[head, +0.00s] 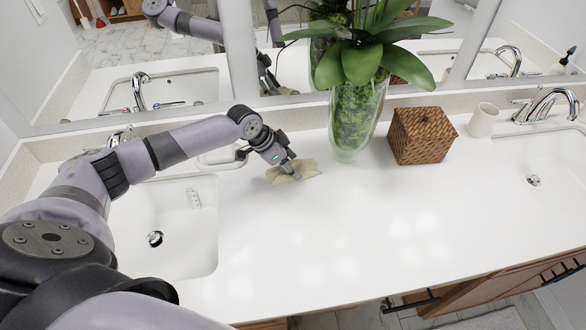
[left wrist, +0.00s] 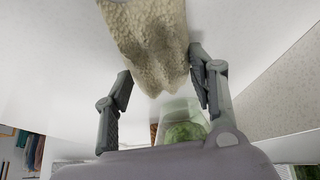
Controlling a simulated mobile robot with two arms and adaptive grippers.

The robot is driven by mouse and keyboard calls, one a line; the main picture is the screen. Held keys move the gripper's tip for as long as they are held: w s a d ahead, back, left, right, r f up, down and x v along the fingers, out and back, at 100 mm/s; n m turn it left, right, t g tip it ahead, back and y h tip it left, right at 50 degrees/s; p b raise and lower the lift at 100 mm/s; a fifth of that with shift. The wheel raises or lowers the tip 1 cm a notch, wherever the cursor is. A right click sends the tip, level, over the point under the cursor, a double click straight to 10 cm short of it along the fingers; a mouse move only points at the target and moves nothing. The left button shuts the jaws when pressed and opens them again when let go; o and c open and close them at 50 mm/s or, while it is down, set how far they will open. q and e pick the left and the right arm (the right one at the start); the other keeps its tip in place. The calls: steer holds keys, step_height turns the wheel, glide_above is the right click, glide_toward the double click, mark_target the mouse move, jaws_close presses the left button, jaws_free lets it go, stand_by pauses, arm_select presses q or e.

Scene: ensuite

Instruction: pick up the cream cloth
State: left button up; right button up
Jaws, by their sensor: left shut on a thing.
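The cream cloth (head: 283,175) is a small crumpled piece at the counter's middle, left of the glass vase. My left gripper (head: 291,170) reaches down to it from the left and is shut on it. In the left wrist view the textured cloth (left wrist: 150,40) lies between the two fingers of the gripper (left wrist: 161,68) and spreads out beyond their tips. The head view does not show clearly whether the cloth still touches the counter. My right gripper is in neither view.
On the white counter (head: 290,250) stand a tall glass vase (head: 355,120) with a leafy plant, a brown woven box (head: 422,136) and a cream cup (head: 482,120). Sinks lie left (head: 185,240) and right (head: 545,160). Mirrors line the back. The front middle counter is clear.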

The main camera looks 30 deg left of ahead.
arm_select(q)
steer(key=shift+r, duration=0.1)
step_height(320, 180, up, 20)
steer(key=b, duration=0.3)
stand_by(0.4)
steer(key=o, duration=0.4)
steer(key=c, duration=0.4)
